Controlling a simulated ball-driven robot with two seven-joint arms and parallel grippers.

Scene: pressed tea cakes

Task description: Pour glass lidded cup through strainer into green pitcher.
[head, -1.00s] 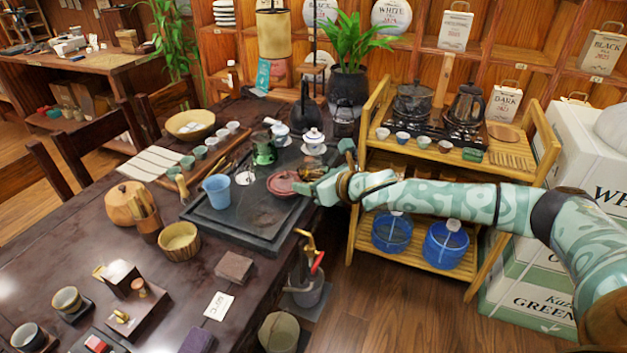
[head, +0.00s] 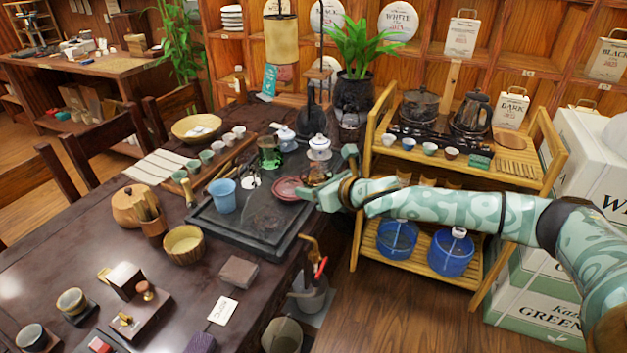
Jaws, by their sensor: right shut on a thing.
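My right gripper (head: 334,180) is shut on a small amber-brown glass vessel (head: 316,172), which looks like the glass lidded cup. It is at the right edge of the black tea tray, beside a dark red saucer (head: 289,189); whether it is lifted clear is hard to tell. The fingers partly hide it, and its lid is not clear. The green pitcher (head: 269,153) stands at the back of the tray, left of the gripper. A small pale item (head: 252,182) lies on the tray in front of the pitcher; I cannot tell if it is the strainer. My left gripper is not in view.
White lidded cups (head: 319,148) stand behind the saucer, close to my gripper. A blue cup (head: 223,195) stands on the left of the black tray (head: 262,222). A wooden shelf (head: 455,172) with kettles stands right of the table, behind my right arm.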

